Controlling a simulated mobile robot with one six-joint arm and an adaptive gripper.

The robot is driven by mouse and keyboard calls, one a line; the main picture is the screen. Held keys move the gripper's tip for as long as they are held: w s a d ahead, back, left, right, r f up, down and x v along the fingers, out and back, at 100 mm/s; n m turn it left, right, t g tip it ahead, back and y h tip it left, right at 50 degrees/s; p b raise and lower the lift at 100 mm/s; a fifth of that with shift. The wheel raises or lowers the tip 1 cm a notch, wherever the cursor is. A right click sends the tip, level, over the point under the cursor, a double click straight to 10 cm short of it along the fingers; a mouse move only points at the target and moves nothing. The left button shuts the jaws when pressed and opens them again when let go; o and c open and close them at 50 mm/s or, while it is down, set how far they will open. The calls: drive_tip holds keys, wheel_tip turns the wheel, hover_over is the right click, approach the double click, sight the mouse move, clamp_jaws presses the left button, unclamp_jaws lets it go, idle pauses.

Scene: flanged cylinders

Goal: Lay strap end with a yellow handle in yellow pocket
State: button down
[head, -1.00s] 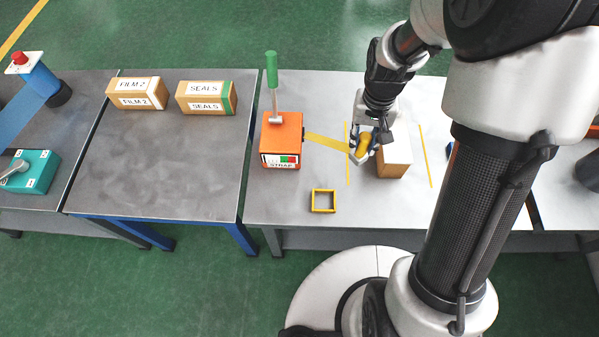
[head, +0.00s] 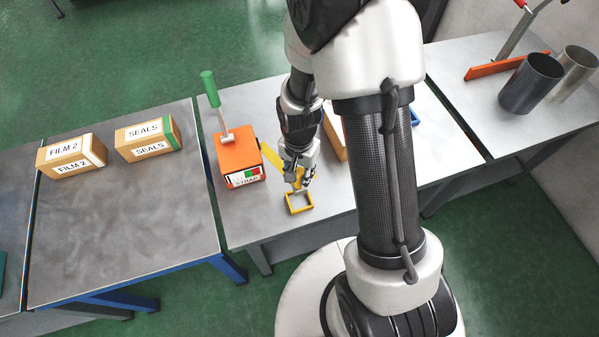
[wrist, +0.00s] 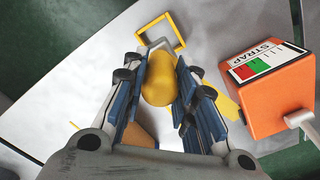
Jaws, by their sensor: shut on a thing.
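My gripper (head: 298,172) is shut on the yellow handle (wrist: 158,80) of the strap end, which shows between the blue-padded fingers in the wrist view. A grey metal piece at the handle's tip reaches to the near edge of the yellow pocket. The yellow pocket (head: 287,204) is an open square frame on the table; it also shows in the wrist view (wrist: 181,28). The yellow strap (head: 268,157) runs from the orange strap box (head: 237,155) toward my gripper. In the head view my fingers hide most of the handle. I cannot tell whether the tip is inside the frame.
The orange box has a green-handled lever (head: 211,92). A cardboard box (head: 333,135) stands behind my arm. Two cartons, FILM 2 (head: 72,155) and SEALS (head: 148,138), stand on the left table. Grey cylinders (head: 531,85) stand on the right table. The light table is clear around the pocket.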

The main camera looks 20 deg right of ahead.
sight(299, 171)
drive_tip(key=shift+f+b, duration=2.9)
drive_tip(key=shift+f, duration=0.85)
drive_tip(key=shift+f+b, duration=0.5)
drive_tip(key=shift+f, duration=0.1)
drive_tip(key=c, duration=1.2)
unclamp_jaws()
wheel_tip(299, 171, up, 12)
drive_tip(key=shift+r, duration=0.1)
drive_tip(key=shift+a, duration=0.1)
